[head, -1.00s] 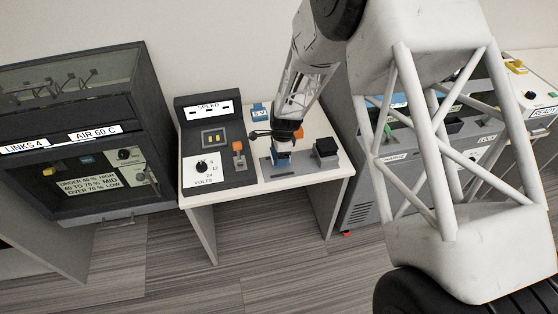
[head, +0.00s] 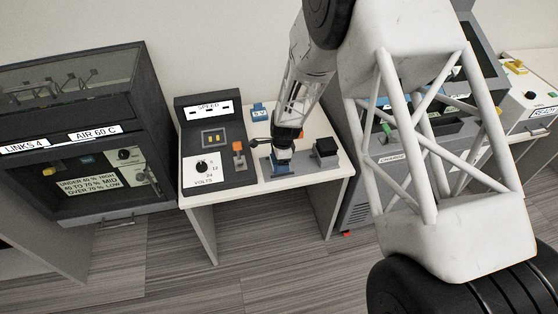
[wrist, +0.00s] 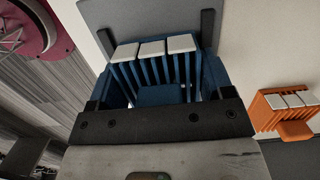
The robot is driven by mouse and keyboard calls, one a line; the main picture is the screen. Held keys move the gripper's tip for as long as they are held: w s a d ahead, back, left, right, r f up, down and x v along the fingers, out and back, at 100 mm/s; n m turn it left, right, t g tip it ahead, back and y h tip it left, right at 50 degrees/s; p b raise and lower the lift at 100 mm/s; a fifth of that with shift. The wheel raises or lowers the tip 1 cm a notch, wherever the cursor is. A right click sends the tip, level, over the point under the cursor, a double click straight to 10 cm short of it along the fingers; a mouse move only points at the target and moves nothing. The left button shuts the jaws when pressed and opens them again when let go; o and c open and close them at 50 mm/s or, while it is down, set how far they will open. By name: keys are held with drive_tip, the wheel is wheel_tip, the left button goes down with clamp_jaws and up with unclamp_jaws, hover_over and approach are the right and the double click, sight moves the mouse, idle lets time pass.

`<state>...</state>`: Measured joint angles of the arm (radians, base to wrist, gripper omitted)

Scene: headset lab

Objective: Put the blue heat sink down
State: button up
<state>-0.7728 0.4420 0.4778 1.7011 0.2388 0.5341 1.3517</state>
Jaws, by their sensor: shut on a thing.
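The blue heat sink (wrist: 155,94) has a row of upright blue fins with white tops and fills the middle of the wrist view. My gripper (wrist: 155,62) is shut on it, with a dark finger at each side. In the head view my gripper (head: 283,151) points down over the grey plate on the white table, with the blue heat sink (head: 282,167) low beneath it. I cannot tell whether the heat sink touches the plate (head: 290,183). The arm hides part of it.
An orange heat sink (wrist: 285,112) lies to the right in the wrist view. A control panel with an orange lever (head: 238,150) and a volts dial (head: 201,167) stands to the left.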

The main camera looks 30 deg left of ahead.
drive_tip(key=o, duration=1)
drive_tip(key=shift+r, duration=0.1)
wheel_tip(320, 180, up, 12)
drive_tip(key=w+d, duration=0.1)
idle(0.8)
drive_tip(key=shift+d, duration=0.1)
